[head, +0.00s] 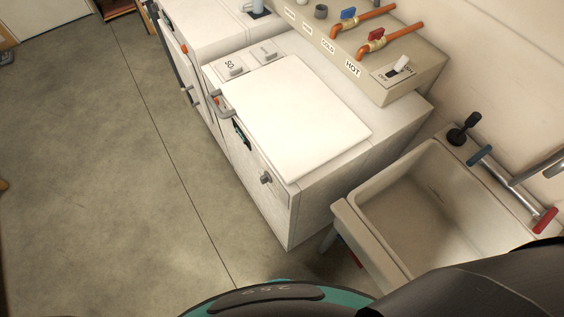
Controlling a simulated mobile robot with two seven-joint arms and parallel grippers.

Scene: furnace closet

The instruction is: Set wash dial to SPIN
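A white washer-like machine (334,190) with a flat lid (295,115) stands in the middle of the head view. Its front face has a small grey round knob (266,178), a dark display with teal marks (241,134) and a grey handle with a red spot (222,106). I cannot tell whether this knob is the wash dial, and no SPIN label is readable. Neither of my grippers is in view; only dark parts of my own body show along the bottom edge.
A beige utility sink (345,222) stands right of the machine. A tan box (415,83) with orange pipes, valves labelled COLD and HOT, and a switch (401,64) sits behind it. Another white appliance (205,25) stands farther back. The concrete floor (90,170) at left is clear.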

